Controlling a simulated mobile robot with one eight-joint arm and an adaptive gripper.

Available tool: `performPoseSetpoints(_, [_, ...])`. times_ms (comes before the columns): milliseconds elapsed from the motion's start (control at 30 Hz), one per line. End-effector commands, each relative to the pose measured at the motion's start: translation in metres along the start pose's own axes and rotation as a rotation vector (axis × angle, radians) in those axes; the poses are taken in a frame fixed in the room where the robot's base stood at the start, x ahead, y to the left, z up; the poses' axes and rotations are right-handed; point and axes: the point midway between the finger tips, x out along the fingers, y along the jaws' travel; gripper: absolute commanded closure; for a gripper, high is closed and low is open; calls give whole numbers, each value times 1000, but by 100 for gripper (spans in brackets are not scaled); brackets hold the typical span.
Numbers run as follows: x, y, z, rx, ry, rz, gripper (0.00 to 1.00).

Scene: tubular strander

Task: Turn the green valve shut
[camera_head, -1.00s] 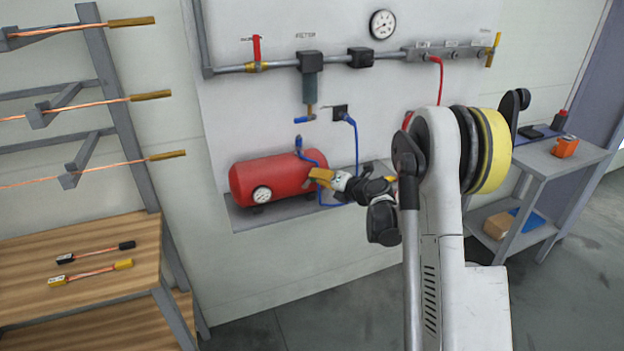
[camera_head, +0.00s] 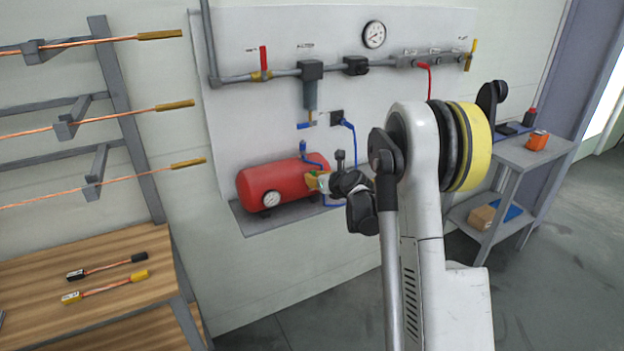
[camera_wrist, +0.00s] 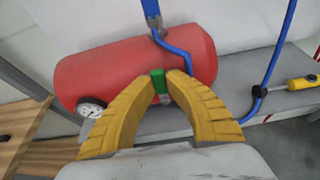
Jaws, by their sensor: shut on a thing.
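The green valve (camera_wrist: 158,82) shows in the wrist view as a small green piece between my fingertips, in front of the red tank. My gripper (camera_wrist: 161,78), with two yellow ridged fingers, is shut on it. In the head view my gripper (camera_head: 318,181) is at the right end of the red tank (camera_head: 268,183). A speck of green shows there at the fingers. The fingers hide much of the valve, so its turn angle cannot be told. The tank also fills the middle of the wrist view (camera_wrist: 115,68).
A blue hose (camera_wrist: 176,48) runs down close behind the fingertips. A yellow-handled tool (camera_wrist: 302,82) lies on the grey shelf at the right. A gauge (camera_head: 271,199) sits on the tank front. Pipes with a red-handled valve (camera_head: 263,58) run above on the panel.

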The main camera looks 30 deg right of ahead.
Motion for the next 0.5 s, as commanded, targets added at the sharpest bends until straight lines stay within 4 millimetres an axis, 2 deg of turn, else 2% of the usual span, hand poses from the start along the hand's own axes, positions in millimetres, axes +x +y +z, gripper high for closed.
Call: performPoseSetpoints(500, [0,0,1,-55,-1,-23,100])
